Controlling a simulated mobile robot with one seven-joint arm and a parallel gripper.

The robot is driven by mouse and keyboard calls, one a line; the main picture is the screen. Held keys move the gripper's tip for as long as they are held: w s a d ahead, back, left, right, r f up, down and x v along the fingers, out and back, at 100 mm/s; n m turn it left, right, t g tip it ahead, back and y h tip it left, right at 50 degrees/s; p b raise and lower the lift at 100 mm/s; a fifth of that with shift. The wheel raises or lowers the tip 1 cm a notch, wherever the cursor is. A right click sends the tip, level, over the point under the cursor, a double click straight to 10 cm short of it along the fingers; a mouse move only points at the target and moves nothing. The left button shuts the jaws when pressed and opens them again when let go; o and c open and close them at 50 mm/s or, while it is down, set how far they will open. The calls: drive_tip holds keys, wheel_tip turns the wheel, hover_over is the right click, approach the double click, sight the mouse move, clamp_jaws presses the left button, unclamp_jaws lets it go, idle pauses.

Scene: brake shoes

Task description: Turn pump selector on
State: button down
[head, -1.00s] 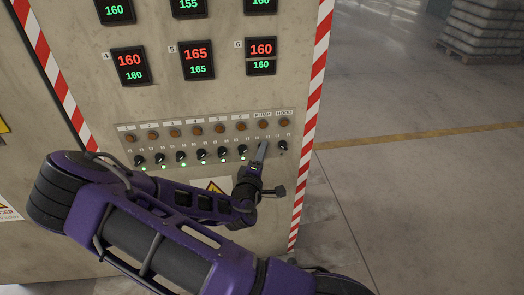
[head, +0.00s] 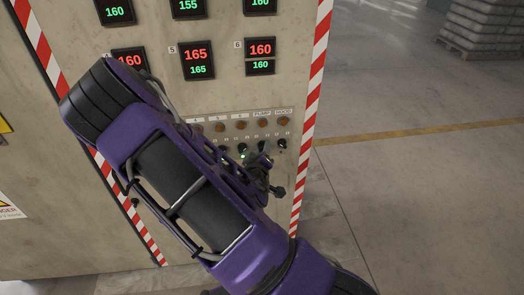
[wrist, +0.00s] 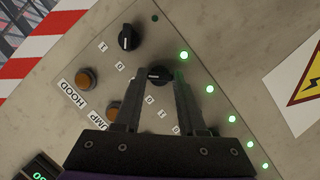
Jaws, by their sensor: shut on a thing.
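The pump selector (wrist: 158,76) is a black rotary knob between the two fingertips of my gripper (wrist: 158,84) in the wrist view. My gripper is shut on it. A pale mark shows on the knob's left side, and its pointer lies roughly sideways in that view. The green light (wrist: 183,56) beside this knob is lit. The pump's orange lamp (wrist: 115,108) is partly behind a finger, as is its label (wrist: 101,125). In the head view my gripper (head: 261,154) is at the panel below the PUMP label (head: 263,112), and it hides the knob.
The hood selector (wrist: 128,37) stands beside the pump selector, pointing a different way, its small light (wrist: 155,18) dim. Several other lights (wrist: 210,89) glow green in the row. My arm covers the left part of the panel in the head view.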

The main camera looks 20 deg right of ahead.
idle(0.5)
drive_tip(key=shift+c, duration=2.4)
unclamp_jaws()
drive_tip(key=shift+s+a, duration=0.1)
